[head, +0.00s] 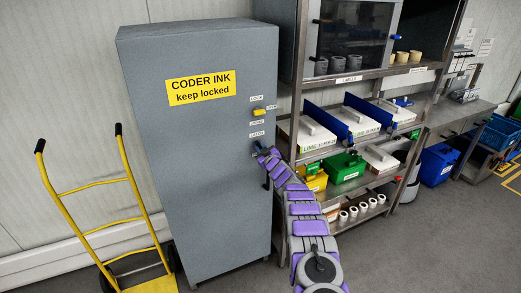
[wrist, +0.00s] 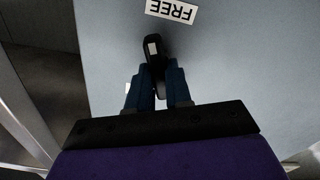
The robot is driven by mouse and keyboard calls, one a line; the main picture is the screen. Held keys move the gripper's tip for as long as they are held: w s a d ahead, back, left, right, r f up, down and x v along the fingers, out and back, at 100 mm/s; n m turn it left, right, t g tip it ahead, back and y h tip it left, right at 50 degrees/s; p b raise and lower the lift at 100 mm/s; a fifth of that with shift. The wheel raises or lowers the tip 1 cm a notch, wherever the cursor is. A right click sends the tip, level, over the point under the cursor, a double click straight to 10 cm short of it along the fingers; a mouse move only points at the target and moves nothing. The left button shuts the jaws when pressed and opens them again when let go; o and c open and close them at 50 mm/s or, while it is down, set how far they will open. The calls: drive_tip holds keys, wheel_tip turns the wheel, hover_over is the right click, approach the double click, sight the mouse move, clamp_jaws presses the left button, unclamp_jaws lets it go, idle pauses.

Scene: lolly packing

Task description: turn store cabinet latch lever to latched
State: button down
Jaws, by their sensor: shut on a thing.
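The grey store cabinet (head: 195,190) stands upright with a yellow label reading "CODER INK keep locked". Near its right edge are small labels and a yellow lever (head: 259,112). My gripper (head: 262,152) is at the cabinet's right edge, below the lowest of these labels. In the wrist view my gripper (wrist: 158,88) has its two blue fingers shut on a black latch lever (wrist: 153,50) with a pale patch. The lever points toward a white label reading "FREE" (wrist: 172,10), which appears upside down. The lever's base is partly hidden by the fingers.
A yellow hand truck (head: 110,230) stands left of the cabinet. A metal shelf rack (head: 335,78) with boxes, bins and cups stands close on the right. A blue bin (head: 437,165) is on the floor beyond it. Grey floor is open in front.

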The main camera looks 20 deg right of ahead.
drive_tip(key=n, duration=0.3)
drive_tip(key=shift+n, duration=0.4)
drive_tip(key=n, duration=0.3)
drive_tip(key=n+p, duration=0.1)
drive_tip(key=n, duration=0.5)
drive_tip(key=shift+a+f+p, duration=0.2)
drive_tip(key=shift+f+p, duration=0.1)
drive_tip(key=shift+f, duration=0.05)
drive_tip(key=shift+f+n, duration=0.15)
drive_tip(key=shift+n, duration=0.25)
drive_tip(key=c, duration=1)
unclamp_jaws()
drive_tip(key=shift+c, duration=0.2)
drive_tip(key=shift+s, duration=0.1)
